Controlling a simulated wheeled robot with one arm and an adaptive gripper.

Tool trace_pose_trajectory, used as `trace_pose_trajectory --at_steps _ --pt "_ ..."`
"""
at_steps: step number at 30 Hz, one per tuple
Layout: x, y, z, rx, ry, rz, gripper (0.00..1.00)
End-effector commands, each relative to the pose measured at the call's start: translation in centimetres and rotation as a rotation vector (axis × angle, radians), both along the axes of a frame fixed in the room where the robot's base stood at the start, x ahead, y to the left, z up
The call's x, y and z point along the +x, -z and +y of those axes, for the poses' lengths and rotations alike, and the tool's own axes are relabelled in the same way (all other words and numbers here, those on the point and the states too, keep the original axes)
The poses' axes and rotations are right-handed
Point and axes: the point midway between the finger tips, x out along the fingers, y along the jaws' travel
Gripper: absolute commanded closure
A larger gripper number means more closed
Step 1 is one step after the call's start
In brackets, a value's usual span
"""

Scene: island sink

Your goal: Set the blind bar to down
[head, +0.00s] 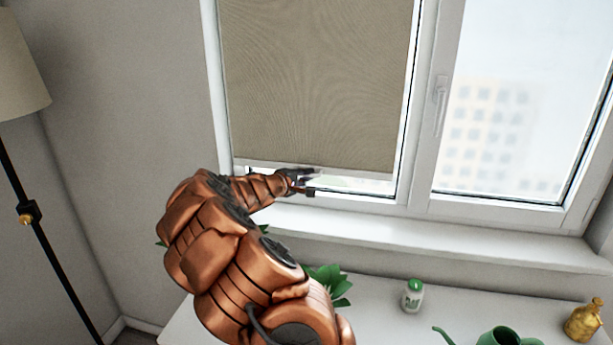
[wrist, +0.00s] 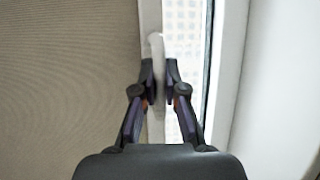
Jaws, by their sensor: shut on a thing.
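The beige roller blind (head: 320,80) covers most of the left window pane. Its pale blind bar (head: 360,174) runs along the lower edge, near the bottom of the window, with a narrow strip of glass showing below it. My gripper (head: 306,182) is at the middle of the bar. In the wrist view, my gripper (wrist: 160,82) is shut on a pale, blurred piece at the blind bar (wrist: 155,45), between its two fingertips. The blind fabric (wrist: 70,80) fills the left of that view. My fingers partly hide the held piece.
The window sill (head: 400,232) runs just below. A white bottle with a green cap (head: 412,297), a green watering can (head: 497,337) and a gold object (head: 583,320) stand on the white surface below. A leafy plant (head: 330,282) is partly behind my arm. A floor lamp (head: 20,70) stands at the left.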

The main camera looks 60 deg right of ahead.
Motion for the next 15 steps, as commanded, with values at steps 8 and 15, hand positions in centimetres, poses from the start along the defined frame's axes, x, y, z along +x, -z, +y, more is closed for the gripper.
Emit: trace_pose_trajectory --at_steps 8,15 --pt "0.0 1.2 0.0 0.0 0.0 0.0 1.0" --pt "0.0 3.8 0.0 0.0 0.0 -0.001 1.0"
